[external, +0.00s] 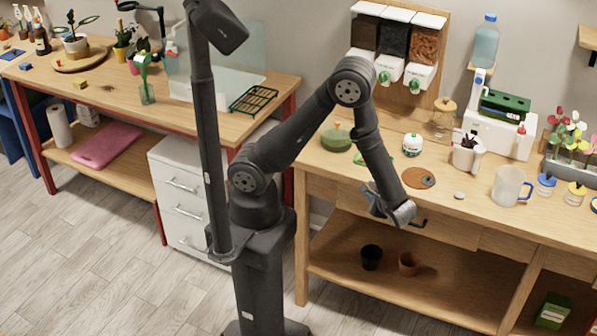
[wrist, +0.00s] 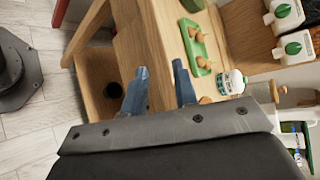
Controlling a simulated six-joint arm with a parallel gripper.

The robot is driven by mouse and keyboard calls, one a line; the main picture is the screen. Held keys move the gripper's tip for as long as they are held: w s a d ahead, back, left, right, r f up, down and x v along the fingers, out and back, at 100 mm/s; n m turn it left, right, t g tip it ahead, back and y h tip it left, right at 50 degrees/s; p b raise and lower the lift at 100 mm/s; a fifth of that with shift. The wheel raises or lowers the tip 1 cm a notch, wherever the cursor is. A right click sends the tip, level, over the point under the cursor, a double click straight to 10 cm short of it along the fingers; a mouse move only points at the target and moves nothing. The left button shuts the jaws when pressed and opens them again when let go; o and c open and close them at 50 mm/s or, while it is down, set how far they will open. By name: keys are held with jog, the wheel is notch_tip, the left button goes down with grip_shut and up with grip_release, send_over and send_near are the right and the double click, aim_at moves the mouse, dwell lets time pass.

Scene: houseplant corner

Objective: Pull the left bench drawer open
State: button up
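The left bench drawer (external: 445,232) is a wooden front under the top of the right-hand bench. It looks closed, flush with the bench front. A dark bar handle (external: 421,222) shows just right of my gripper, which hides part of the drawer. I cannot make out the handle in the wrist view.
A black pot (external: 371,257) and a terracotta pot (external: 408,264) stand on the shelf below. The floor before the bench is clear.

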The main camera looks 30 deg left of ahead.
jog(key=s+d+f+m+t+h, duration=0.2)
jog(key=s+d+f+t+h, duration=0.35)
jog(key=f, duration=0.25)
jog(key=s+d+f+m+t+h, duration=0.2)
jog(key=s+d+f+t+h, duration=0.3)
jog(key=f, duration=0.4)
jog(key=shift+y, duration=0.65)
jog(key=x, duration=1.6)
jog(key=shift+w, duration=0.25)
jog(key=shift+c, duration=0.5)
grip_shut()
